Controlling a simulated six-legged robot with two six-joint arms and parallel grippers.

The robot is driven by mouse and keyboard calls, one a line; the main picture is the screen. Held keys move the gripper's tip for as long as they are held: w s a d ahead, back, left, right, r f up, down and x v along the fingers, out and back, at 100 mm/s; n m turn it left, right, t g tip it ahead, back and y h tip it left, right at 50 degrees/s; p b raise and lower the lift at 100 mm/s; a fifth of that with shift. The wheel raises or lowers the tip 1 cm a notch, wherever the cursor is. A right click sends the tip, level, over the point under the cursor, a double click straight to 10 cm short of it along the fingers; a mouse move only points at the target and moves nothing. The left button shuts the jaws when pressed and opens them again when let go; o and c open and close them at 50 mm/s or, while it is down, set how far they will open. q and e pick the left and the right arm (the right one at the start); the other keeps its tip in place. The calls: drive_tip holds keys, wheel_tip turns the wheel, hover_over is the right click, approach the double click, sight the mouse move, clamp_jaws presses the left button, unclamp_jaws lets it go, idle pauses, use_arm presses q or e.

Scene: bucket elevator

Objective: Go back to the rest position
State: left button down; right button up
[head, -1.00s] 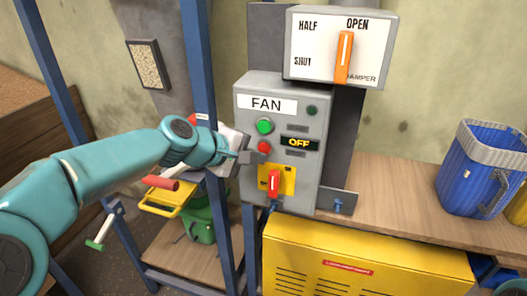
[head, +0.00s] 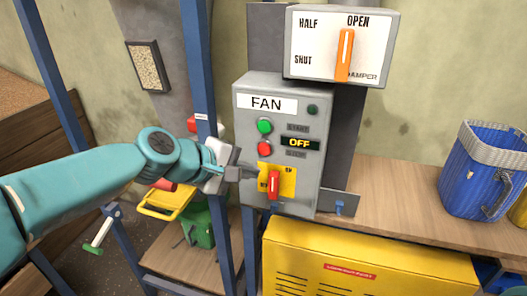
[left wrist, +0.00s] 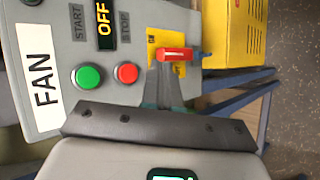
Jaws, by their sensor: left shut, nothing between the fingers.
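My left gripper (head: 252,173) is shut and empty in front of the fan box (head: 240,125), at the left edge of the yellow plate with the red rotary switch (head: 273,186). In the left wrist view the shut fingers (left wrist: 162,75) end close to the red switch (left wrist: 175,54); whether they touch it I cannot tell. The red switch handle stands upright in the head view. The fan display (head: 299,143) reads OFF. The green button (head: 264,126) and red button (head: 265,148) are uncovered. My right gripper is not in view.
A blue post (head: 214,200) stands close by my left wrist. The damper box (head: 340,45) above has its orange lever at OPEN. A yellow machine (head: 360,265) is below, and a blue bucket (head: 470,185) stands on the bench to the right.

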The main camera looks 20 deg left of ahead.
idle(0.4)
use_arm(q)
drive_tip(key=s+d+f+g+y, duration=0.1)
drive_tip(key=s+f+g, duration=0.2)
drive_tip(key=f, duration=1.2)
drive_tip(key=s+d+f+g, duration=0.15)
drive_tip(key=f+g, duration=0.25)
drive_tip(key=f, duration=1.1)
drive_tip(key=s+d+f+m+g+y, duration=0.1)
drive_tip(key=s+d+f+m+g, duration=0.1)
drive_tip(key=s+f+m, duration=0.8)
drive_tip(key=s+f, duration=0.7)
drive_tip(key=s, duration=0.3)
drive_tip(key=shift+s+d+y, duration=0.2)
drive_tip(key=shift+s+y, duration=0.2)
